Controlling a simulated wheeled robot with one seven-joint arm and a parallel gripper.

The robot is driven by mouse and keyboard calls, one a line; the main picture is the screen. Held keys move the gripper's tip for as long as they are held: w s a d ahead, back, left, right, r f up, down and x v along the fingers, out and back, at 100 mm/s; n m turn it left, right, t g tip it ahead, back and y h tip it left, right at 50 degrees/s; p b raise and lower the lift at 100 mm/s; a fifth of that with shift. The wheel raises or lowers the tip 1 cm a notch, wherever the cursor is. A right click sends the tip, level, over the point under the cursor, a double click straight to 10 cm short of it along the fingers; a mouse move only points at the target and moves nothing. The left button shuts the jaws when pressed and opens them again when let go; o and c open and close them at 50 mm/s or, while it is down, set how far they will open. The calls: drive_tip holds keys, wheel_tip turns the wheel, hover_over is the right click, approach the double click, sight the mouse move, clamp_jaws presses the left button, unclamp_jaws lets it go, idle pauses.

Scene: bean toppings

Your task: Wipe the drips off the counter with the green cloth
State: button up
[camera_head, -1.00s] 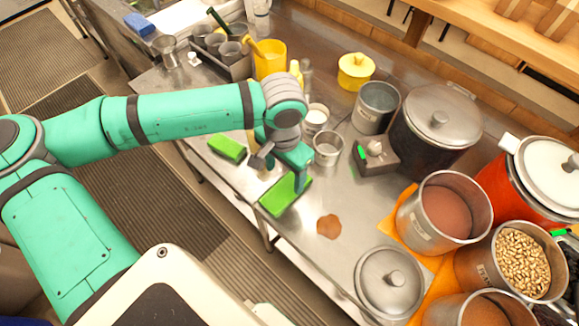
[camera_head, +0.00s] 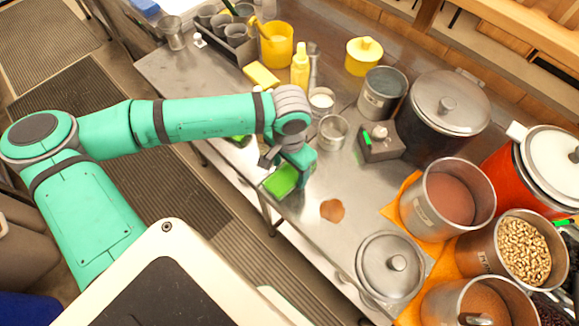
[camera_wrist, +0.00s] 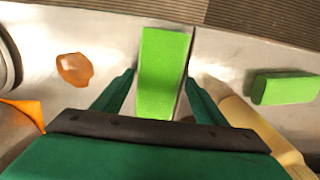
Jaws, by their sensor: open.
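A flat green piece, seemingly the cloth (camera_head: 279,182), lies on the steel counter near its front edge. My gripper (camera_head: 296,178) is over it and hides part of it. In the wrist view the green cloth (camera_wrist: 163,75) lies between the two open fingers of my gripper (camera_wrist: 160,92); I cannot tell whether they touch it. A second green block (camera_wrist: 286,88) lies to the right there; in the head view my arm mostly hides it. An orange-brown drip (camera_head: 332,210) is on the counter right of the cloth, and shows left in the wrist view (camera_wrist: 74,69).
A steel lid (camera_head: 375,278) and an orange cloth (camera_head: 408,190) with pots lie to the right. A small steel cup (camera_head: 332,133) and a grey box (camera_head: 380,148) stand behind my gripper. A pale rod-like thing (camera_wrist: 245,115) lies beside the right finger. Counter around the drip is clear.

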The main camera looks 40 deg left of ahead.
sight(290, 172)
drive_tip(key=c, duration=0.8)
drive_tip(key=shift+r, duration=2.5)
drive_tip(key=shift+o, duration=0.2)
